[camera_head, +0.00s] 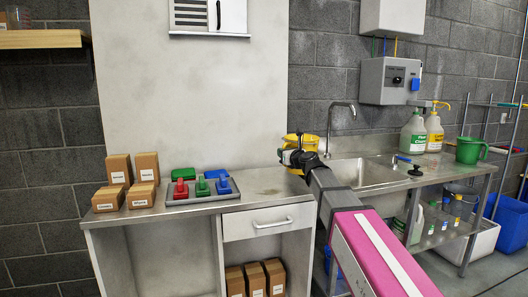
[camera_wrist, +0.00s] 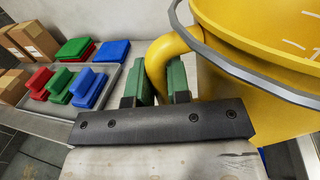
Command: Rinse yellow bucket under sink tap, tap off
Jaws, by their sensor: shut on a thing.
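The yellow bucket (camera_head: 302,141) is at the left end of the sink (camera_head: 365,173), above or at the counter's edge; I cannot tell if it touches the counter. In the wrist view, the bucket (camera_wrist: 270,75) fills the upper right, with a grey band near its rim and pale marks inside. My gripper (camera_wrist: 160,82) is shut on the bucket's yellow handle, between its green pads. In the head view my gripper (camera_head: 303,158) partly hides the bucket. The curved sink tap (camera_head: 339,118) stands behind the basin, to the right of the bucket. No water shows at this size.
A grey tray (camera_head: 201,192) with red, green and blue pads lies on the counter, left of the bucket. Cardboard boxes (camera_head: 128,183) stand further left.

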